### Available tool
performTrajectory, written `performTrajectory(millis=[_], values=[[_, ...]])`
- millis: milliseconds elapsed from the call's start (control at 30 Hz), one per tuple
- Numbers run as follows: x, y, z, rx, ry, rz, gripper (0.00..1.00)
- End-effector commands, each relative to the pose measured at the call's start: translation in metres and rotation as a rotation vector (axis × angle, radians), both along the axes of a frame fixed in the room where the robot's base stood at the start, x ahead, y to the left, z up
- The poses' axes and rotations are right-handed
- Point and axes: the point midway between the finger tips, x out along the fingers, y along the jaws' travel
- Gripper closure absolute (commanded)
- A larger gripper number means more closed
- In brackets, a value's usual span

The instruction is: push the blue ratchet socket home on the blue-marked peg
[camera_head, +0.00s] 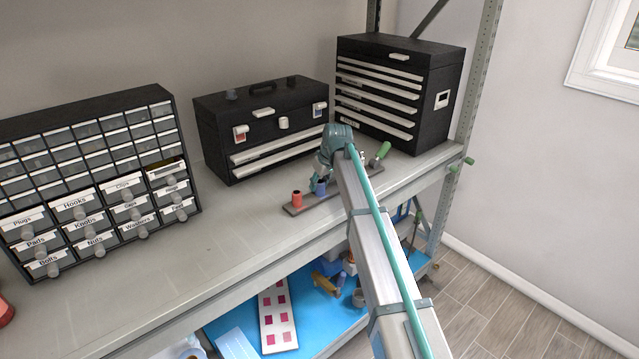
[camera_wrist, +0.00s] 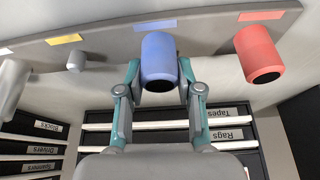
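The blue ratchet socket (camera_wrist: 158,62) stands out from the grey rack board in front of the blue mark (camera_wrist: 156,25), its dark-ended face toward the wrist camera. The blue-marked peg is hidden by the socket, so I cannot tell how far the socket sits on it. My gripper (camera_wrist: 159,68) has a finger on each side of the socket, both against its sides with no clear gap. In the head view, the blue socket (camera_head: 320,187) is just below my gripper (camera_head: 322,174), on the board.
A bare grey peg (camera_wrist: 76,61) is by the yellow mark (camera_wrist: 63,38). A black toolbox (camera_head: 262,125) and a drawer chest (camera_head: 400,92) stand behind. The shelf's front left (camera_head: 150,290) is clear.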

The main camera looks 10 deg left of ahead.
Motion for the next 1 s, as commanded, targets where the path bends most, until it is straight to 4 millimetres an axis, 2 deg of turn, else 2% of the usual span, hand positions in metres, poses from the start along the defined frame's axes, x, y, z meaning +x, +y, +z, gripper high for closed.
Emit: performTrajectory(millis=[33,167,567,767,1000], values=[[-0.001,0.0,-0.002,-0.001,0.003,0.0,0.56],[-0.001,0.0,-0.001,-0.001,0.003,0.0,0.35],[-0.002,-0.001,0.003,-0.001,0.002,0.0,0.35],[-0.009,-0.008,0.027,-0.001,-0.001,0.0,0.35],[-0.023,-0.02,0.07,0.0,-0.001,0.0,0.35]])
